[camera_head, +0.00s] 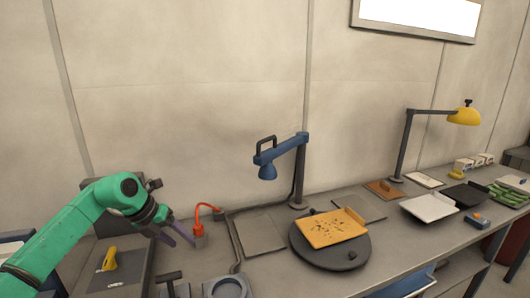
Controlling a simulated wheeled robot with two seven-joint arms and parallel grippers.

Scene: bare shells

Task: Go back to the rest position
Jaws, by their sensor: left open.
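My left arm is green and comes in from the left. Its dark left gripper (172,228) hangs over the left part of the workbench (275,268). The gripper is open, and one purple finger shows clearly, pointing down and to the right. The finger tip is close to a red hooked part on a block (199,228); I cannot tell whether they touch. No object shows between the fingers. My right gripper is not in this view.
An orange tray (332,228) with dark specks sits on a dark round plate (330,256). A blue lamp (282,152) and a yellow lamp (463,116) rise from the bench. A yellow tool (109,259) lies at left. White and black trays stand at right.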

